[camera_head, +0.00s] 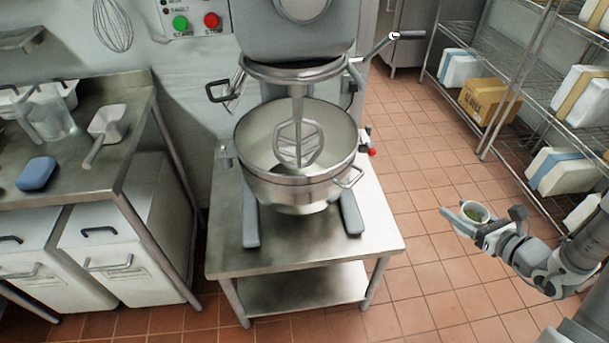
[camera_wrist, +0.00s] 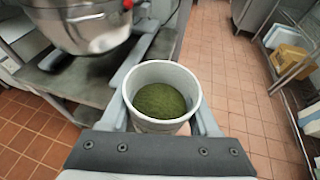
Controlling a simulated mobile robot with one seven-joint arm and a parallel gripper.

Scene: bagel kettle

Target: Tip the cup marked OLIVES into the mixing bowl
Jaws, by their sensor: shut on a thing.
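My gripper (camera_head: 468,222) is shut on a white cup (camera_head: 475,211), to the right of the mixer stand and over the tiled floor. In the wrist view the cup (camera_wrist: 147,116) sits upright between the two fingers, with dark green contents inside. No OLIVES marking is readable from here. The steel mixing bowl (camera_head: 257,175) stands under the mixer head, with a wire-like beater (camera_head: 298,143) reaching down into it. The bowl also shows at the top left of the wrist view (camera_wrist: 88,32). The cup is apart from the bowl.
The mixer stands on a steel table (camera_head: 290,242). A lever handle (camera_head: 385,45) sticks out at the mixer's right. A counter (camera_head: 90,160) with a scoop and blue sponge is at left. Wire shelves (camera_head: 512,70) with boxes stand at right. Open floor lies between.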

